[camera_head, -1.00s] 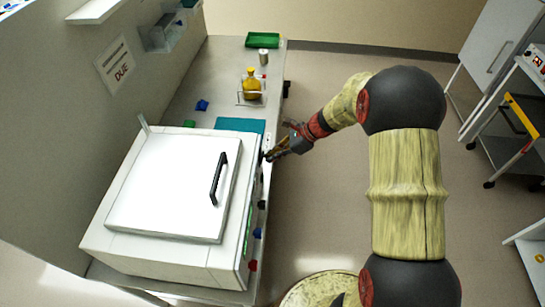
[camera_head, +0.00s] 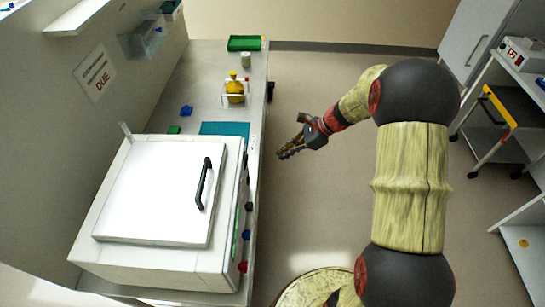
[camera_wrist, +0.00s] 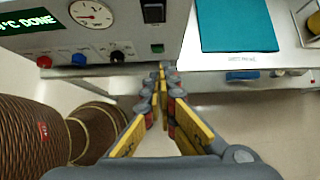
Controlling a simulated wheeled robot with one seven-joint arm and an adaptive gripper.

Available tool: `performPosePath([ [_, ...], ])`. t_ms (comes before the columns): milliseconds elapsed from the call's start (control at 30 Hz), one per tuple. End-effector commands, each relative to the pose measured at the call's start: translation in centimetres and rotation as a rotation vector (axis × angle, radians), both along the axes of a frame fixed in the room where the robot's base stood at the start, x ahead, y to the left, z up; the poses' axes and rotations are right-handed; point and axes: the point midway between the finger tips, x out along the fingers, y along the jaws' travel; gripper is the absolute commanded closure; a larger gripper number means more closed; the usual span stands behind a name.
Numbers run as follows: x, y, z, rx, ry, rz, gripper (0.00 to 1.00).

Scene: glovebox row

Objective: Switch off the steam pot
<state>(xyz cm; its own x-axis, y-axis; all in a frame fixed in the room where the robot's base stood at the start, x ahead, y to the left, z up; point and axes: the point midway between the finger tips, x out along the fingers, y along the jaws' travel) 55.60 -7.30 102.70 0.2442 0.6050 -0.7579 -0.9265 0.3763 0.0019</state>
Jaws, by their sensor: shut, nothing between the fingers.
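The steam pot (camera_head: 160,190) is a white box with a square lid and black handle, lid closed, on the bench. Its front panel in the wrist view carries a lit green display (camera_wrist: 35,32) ending in "°C DONE", a round gauge (camera_wrist: 92,14), a black switch (camera_wrist: 153,11) and a small green part (camera_wrist: 157,48). Red (camera_wrist: 44,61), blue (camera_wrist: 78,60) and black (camera_wrist: 117,56) knobs sit along its lower edge. I cannot tell the switch's position. My gripper (camera_head: 284,153) is shut and empty, in front of the panel and apart from it; its fingertips (camera_wrist: 162,72) point toward the panel's switch end.
A teal mat (camera_head: 225,129) lies beside the pot. Beyond it are a yellow flask (camera_head: 235,91) in a rack and a green tray (camera_head: 244,43). A wall stands at the left. The floor (camera_head: 310,220) before the bench is clear; a cart (camera_head: 498,130) stands at the right.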

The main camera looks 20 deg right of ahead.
Motion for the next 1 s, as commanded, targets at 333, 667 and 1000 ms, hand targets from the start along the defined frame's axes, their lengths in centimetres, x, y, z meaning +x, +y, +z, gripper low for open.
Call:
performPosePath([
  [333,-0.9,-2.1,1.5,0.0,0.001,0.001,1.0],
  [667,-0.9,-2.1,1.5,0.0,0.001,0.001,1.0],
  [1000,-0.9,-2.2,1.4,-0.022,-0.041,0.052,1.0],
])
